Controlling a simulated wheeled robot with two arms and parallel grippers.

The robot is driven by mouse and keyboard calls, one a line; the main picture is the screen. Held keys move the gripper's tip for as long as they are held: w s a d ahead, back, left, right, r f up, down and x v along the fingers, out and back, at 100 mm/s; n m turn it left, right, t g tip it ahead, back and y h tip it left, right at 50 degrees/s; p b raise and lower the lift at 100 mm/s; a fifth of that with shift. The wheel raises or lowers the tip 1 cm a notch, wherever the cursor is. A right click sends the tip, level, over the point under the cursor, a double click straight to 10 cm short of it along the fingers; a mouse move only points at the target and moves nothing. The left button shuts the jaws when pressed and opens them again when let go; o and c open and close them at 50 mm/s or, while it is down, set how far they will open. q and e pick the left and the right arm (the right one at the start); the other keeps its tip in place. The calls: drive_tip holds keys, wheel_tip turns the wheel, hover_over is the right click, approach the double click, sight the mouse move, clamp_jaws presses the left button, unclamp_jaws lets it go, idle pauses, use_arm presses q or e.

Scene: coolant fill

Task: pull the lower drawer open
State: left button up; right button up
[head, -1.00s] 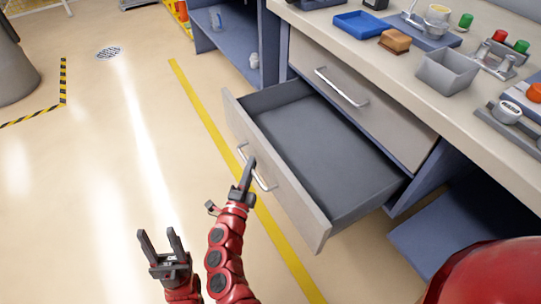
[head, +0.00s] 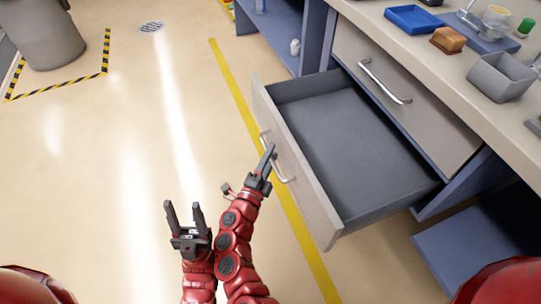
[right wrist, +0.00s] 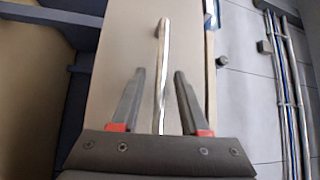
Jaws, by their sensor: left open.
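The lower drawer (head: 350,150) stands pulled far out of the cabinet. It is grey and empty inside, with a beige front (head: 297,175). Its silver bar handle (head: 265,140) is on that front and shows in the right wrist view as an upright bar (right wrist: 163,50). My right gripper (head: 267,160) is at the handle. In the right wrist view its fingers (right wrist: 160,75) are apart, with the bar between them and gaps on both sides. My left gripper (head: 184,212) is open and empty, to the left of the drawer above the floor.
The upper drawer (head: 400,105) is closed above the lower one. The countertop holds a blue tray (head: 414,19), a sponge-like block (head: 448,40) and a grey bin (head: 502,76). A yellow line (head: 240,95) runs along the floor. The floor at left is clear up to a grey barrel (head: 48,38).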

sight(278, 135)
wheel_tip(278, 135, up, 3)
drive_tip(key=shift+r+p, duration=0.1)
drive_tip(key=shift+p, duration=0.6)
drive_tip(key=shift+o, duration=0.2)
drive_tip(key=shift+s+a+r+p, duration=0.1)
drive_tip(key=shift+s+r+p, duration=0.2)
drive_tip(key=shift+s, duration=0.35)
drive_tip(key=shift+o, duration=0.7)
drive_tip(key=s+p, duration=0.2)
drive_tip(key=s, duration=0.8)
drive_tip(key=shift+d+r, duration=0.2)
drive_tip(key=shift+r, duration=0.15)
drive_tip(key=s, duration=0.2)
drive_tip(key=s+r+p, duration=0.1)
drive_tip(key=s, duration=0.2)
drive_tip(key=shift+a+r, duration=0.1)
drive_tip(key=shift+r, duration=0.1)
drive_tip(key=shift+c, duration=0.9)
drive_tip(key=shift+a+f, duration=0.1)
drive_tip(key=shift+f, duration=0.25)
drive_tip(key=shift+w, duration=0.1)
